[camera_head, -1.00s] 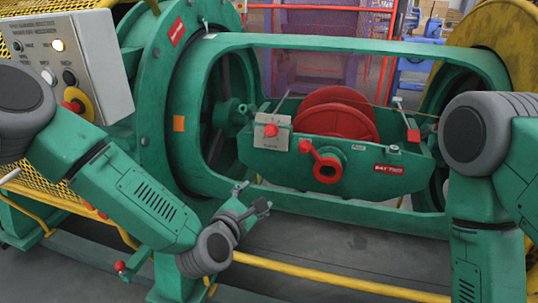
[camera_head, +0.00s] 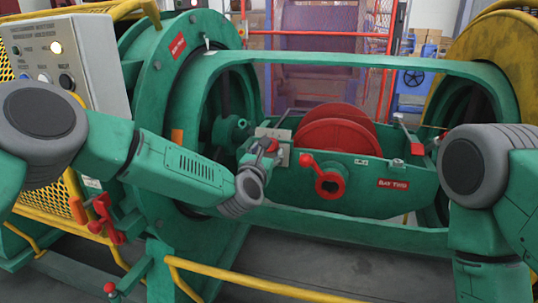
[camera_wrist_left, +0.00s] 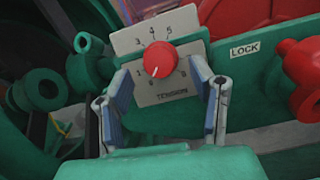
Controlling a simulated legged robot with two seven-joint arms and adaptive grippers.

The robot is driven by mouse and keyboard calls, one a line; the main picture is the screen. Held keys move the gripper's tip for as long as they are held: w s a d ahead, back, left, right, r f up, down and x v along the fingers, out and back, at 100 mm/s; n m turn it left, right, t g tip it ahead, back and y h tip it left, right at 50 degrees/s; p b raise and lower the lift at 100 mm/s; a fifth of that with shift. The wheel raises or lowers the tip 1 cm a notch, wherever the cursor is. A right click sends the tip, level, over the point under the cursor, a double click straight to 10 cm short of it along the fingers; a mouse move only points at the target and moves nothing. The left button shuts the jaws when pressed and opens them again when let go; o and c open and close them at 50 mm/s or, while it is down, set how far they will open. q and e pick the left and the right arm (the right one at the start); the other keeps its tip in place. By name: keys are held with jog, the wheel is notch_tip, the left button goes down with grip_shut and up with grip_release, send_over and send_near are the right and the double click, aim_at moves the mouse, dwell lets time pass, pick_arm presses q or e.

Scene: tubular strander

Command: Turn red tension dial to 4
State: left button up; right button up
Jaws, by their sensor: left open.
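The red tension dial (camera_wrist_left: 158,59) sits on a pale plate (camera_wrist_left: 163,97) marked TENSION, with numbers around the knob and 4 near the top. A small pale mark shows on the knob's lower part, away from 4. In the left wrist view my left gripper (camera_wrist_left: 160,80) is open, with one finger on each side of the plate and dial. I cannot tell whether the fingers touch anything. In the head view my left gripper (camera_head: 264,156) is in front of the dial (camera_head: 271,146) and partly hides it. My right gripper is out of view.
A red lock handle (camera_head: 329,181) is right of the plate on the green cradle (camera_head: 370,182), with a red reel (camera_head: 338,138) behind. The green frame (camera_head: 340,228) surrounds the cradle. A control box (camera_head: 98,50) is at upper left. Yellow rails (camera_head: 250,286) run low in front.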

pick_arm(q)
jog(key=shift+x, duration=1)
jog(key=c, duration=1.1)
jog(key=shift+c, duration=0.2)
jog(key=shift+m, duration=0.3)
